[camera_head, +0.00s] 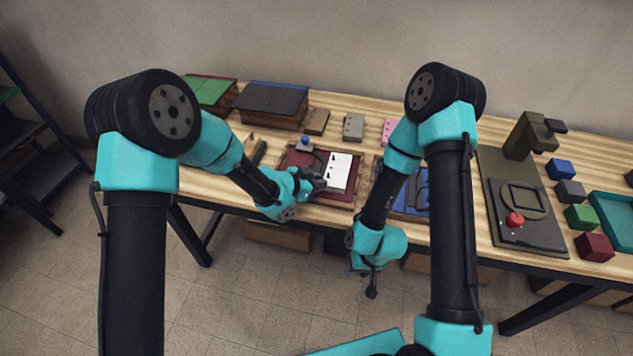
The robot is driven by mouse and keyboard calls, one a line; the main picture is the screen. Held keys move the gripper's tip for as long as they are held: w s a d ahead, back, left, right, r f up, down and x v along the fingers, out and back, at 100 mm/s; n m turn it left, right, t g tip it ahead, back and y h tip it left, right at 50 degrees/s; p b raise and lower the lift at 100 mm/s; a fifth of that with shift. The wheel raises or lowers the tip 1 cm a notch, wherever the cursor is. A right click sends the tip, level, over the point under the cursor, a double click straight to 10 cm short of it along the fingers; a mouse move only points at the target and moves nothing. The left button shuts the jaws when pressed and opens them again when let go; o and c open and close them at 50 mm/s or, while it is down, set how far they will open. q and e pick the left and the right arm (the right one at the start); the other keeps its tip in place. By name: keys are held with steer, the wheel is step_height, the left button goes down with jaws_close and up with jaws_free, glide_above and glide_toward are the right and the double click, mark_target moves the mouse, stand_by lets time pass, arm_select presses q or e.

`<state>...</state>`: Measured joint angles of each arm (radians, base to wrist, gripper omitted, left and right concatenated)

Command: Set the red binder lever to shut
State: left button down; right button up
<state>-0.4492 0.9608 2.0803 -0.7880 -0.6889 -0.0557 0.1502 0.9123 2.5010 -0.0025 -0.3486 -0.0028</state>
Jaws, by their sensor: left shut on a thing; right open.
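The red binder (292,160) lies open on the table, dark red, with a white sheet (341,170) on its right part. The sheet has small dark marks along it. My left gripper (320,184) is low over the binder, at the left edge of the sheet. It is shut on a small part there, apparently the binder's lever; the gripper hides it, so its position cannot be told. My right gripper (371,284) is open and empty, hanging in front of the table's front edge.
A blue-topped object (305,141) stands at the binder's back edge. A blue binder (408,200) lies to the right, partly behind my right arm. Dark and green boxes stand at the back left. A press with a red knob (515,219) and several coloured blocks are at the right.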

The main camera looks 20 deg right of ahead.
arm_select(q)
steer(key=c, duration=1)
jaws_free()
steer(key=shift+c, duration=0.2)
steer(key=v, duration=1.7)
steer(key=shift+a, duration=0.2)
steer(key=shift+s, duration=0.1)
